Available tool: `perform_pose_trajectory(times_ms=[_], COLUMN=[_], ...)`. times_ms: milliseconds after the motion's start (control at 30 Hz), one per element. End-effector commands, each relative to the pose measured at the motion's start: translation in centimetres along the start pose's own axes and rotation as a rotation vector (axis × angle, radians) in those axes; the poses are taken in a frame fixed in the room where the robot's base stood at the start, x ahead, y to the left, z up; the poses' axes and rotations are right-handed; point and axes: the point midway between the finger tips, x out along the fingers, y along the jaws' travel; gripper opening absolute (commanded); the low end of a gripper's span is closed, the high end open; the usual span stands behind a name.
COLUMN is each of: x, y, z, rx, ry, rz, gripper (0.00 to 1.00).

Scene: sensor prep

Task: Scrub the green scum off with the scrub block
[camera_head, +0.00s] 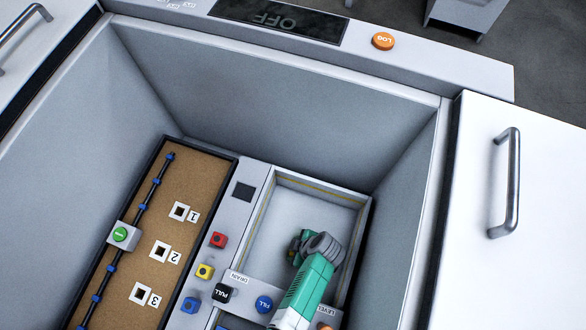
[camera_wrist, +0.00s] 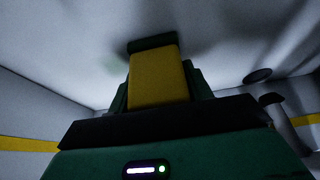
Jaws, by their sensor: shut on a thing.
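My gripper (camera_head: 301,246) reaches down into the white basin (camera_head: 262,225) in the head view; its fingertips are hard to make out there. In the wrist view my gripper (camera_wrist: 156,90) is shut on the scrub block (camera_wrist: 158,75), a yellow block with a dark green far end. The block's far end is close to the pale basin surface; I cannot tell whether it touches. Any scum under the block is hidden.
A dark round drain-like spot (camera_wrist: 257,75) lies right of the block. Basin walls with a yellow line stand close on both sides. Left of the basin are red (camera_head: 218,240), yellow (camera_head: 205,271) and blue (camera_head: 191,305) buttons and a brown numbered board (camera_head: 175,240).

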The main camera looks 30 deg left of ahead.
Motion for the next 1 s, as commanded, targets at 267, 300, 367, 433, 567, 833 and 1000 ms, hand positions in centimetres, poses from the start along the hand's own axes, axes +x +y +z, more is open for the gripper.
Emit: perform_pose_trajectory(times_ms=[267, 300, 367, 433, 567, 833, 1000], x=[-0.2, -0.2, -0.2, -0.2, -0.1, 0.2, 0.6], y=[-0.2, -0.2, -0.2, -0.2, -0.2, -0.1, -0.1], z=[0.5, 0.5, 0.5, 0.5, 0.0, -0.7, -1.3], rx=[0.003, 0.003, 0.003, 0.002, 0.001, 0.001, 0.000], ry=[-0.003, -0.003, -0.003, -0.003, -0.003, -0.003, -0.003], rz=[0.000, 0.000, 0.000, 0.000, 0.000, 0.000, 0.000], gripper=[0.09, 0.09, 0.09, 0.09, 0.09, 0.09, 0.09])
